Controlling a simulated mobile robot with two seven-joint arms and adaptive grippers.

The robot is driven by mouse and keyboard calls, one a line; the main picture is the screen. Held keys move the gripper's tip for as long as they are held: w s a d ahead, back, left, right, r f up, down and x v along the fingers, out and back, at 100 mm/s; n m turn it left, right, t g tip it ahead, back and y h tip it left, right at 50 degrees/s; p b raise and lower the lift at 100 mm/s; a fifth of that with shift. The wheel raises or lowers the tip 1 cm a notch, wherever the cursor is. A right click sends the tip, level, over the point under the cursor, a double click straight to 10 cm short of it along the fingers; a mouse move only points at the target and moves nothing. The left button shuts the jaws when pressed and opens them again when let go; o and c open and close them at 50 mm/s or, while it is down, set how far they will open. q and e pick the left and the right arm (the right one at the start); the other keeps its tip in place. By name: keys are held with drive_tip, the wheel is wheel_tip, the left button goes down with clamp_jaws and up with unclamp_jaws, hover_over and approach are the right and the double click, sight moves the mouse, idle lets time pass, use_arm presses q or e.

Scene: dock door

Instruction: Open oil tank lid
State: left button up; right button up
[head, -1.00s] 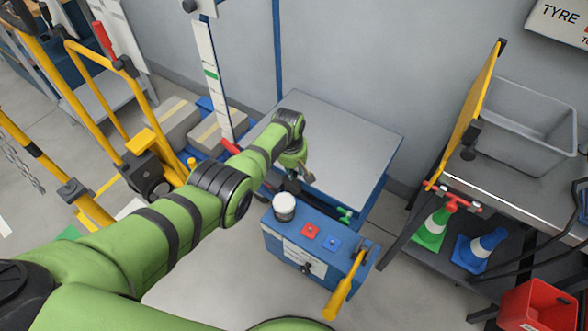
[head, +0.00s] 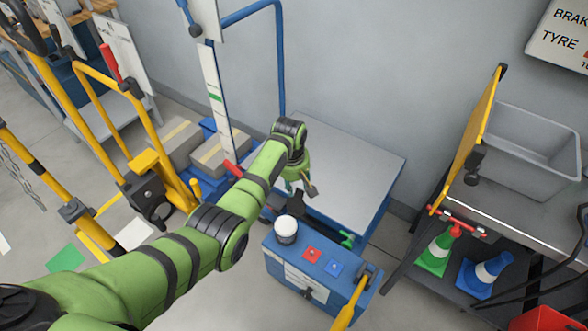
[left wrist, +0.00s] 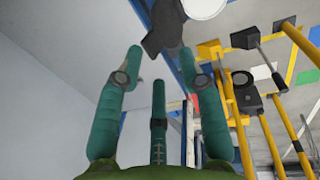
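The white, round oil tank lid (head: 286,226) sits on top of a blue power unit (head: 318,283). It is upright and looks closed. A pale disc at the top edge of the left wrist view (left wrist: 203,7) looks like the same lid. My left gripper (head: 302,190) is just behind the lid, over the near edge of the grey platform, and apart from the lid. In the left wrist view its teal fingers (left wrist: 160,52) are spread with nothing between them. A dark fitting (head: 290,202) lies between gripper and lid. My right gripper is not in view.
The unit carries a red button (head: 312,254), a blue button (head: 334,268) and a yellow lever (head: 350,303). Behind is a grey lift platform (head: 345,165). A yellow pallet truck frame (head: 100,90) stands left; a bench with a grey bin (head: 527,150) stands right.

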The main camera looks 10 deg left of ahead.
use_arm(q)
wheel_tip(320, 180, up, 7)
drive_tip(key=shift+s+a, duration=0.2)
drive_tip(key=shift+s, duration=0.25)
